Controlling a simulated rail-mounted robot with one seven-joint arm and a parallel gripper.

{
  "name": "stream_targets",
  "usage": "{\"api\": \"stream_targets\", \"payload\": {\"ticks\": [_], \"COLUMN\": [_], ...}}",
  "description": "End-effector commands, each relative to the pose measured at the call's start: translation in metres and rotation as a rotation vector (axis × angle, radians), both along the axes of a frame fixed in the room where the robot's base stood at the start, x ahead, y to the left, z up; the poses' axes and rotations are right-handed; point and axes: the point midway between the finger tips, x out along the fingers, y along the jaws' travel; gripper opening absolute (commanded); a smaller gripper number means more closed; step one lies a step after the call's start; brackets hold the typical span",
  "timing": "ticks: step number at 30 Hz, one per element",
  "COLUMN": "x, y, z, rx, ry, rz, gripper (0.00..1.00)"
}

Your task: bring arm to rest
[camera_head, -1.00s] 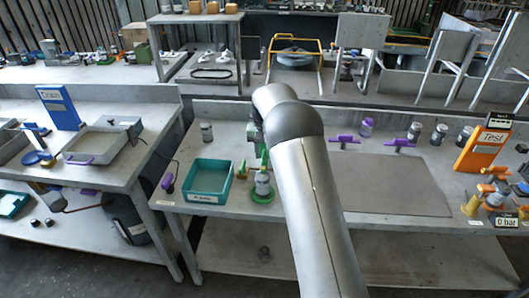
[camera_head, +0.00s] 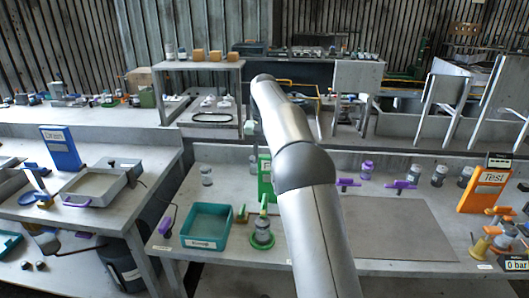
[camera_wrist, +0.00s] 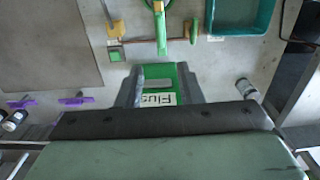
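My arm reaches up and away across the workbench in the head view, with its far end raised above the bench's back edge. My gripper (camera_wrist: 160,88) shows in the wrist view with two grey fingers apart. The green flush sign (camera_wrist: 162,80) shows between and below them, and nothing appears held. In the head view the fingers are not clearly seen. The green flush sign (camera_head: 265,178) stands on the bench, partly hidden behind my arm.
A teal tray (camera_head: 207,226) and a green-based fixture (camera_head: 262,233) stand left of my arm. A grey mat (camera_head: 395,229), purple-handled parts (camera_head: 399,184) and an orange test sign (camera_head: 484,189) are to the right. A shelf (camera_head: 200,66) stands behind.

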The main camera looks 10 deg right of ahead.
Motion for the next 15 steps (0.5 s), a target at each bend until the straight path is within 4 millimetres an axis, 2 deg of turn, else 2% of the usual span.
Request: {"api": "stream_targets", "payload": {"ticks": [4, 15], "x": [-0.0001, -0.0027], "y": [-0.0001, -0.0002], "z": [0.0088, 0.0113], "rx": [0.000, 0.001], "ry": [0.001, 0.001], "rz": [0.000, 0.001], "gripper": [0.34, 0.34]}}
